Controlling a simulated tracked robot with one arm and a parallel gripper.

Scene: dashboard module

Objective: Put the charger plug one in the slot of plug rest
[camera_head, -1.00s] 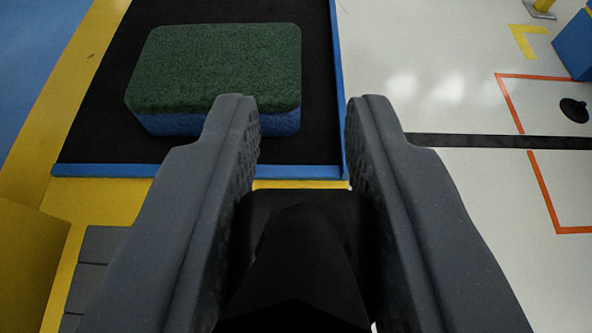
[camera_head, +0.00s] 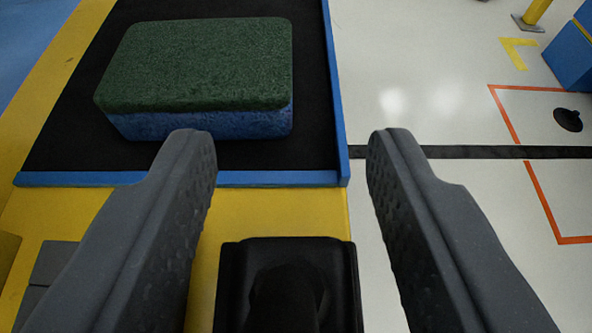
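My gripper (camera_head: 292,140) is open, with its two dark grey fingers spread wide. Below and between the fingers is a black piece (camera_head: 236,285), which looks like charger plug one. It has a squarish, rounded outline and a darker rounded part in the middle, and its lower end is cut off by the frame. Clear gaps show between it and both fingers. I cannot make out a separate plug rest or slot, nor how far the piece is seated; the dark surfaces blend together.
A green and blue sponge (camera_head: 200,65) lies on a black tray with a blue rim (camera_head: 270,179), ahead and left. The yellow surface (camera_head: 290,212) ends at a right edge. Beyond is white floor with a black strip (camera_head: 470,152), orange lines and a blue block (camera_head: 570,55).

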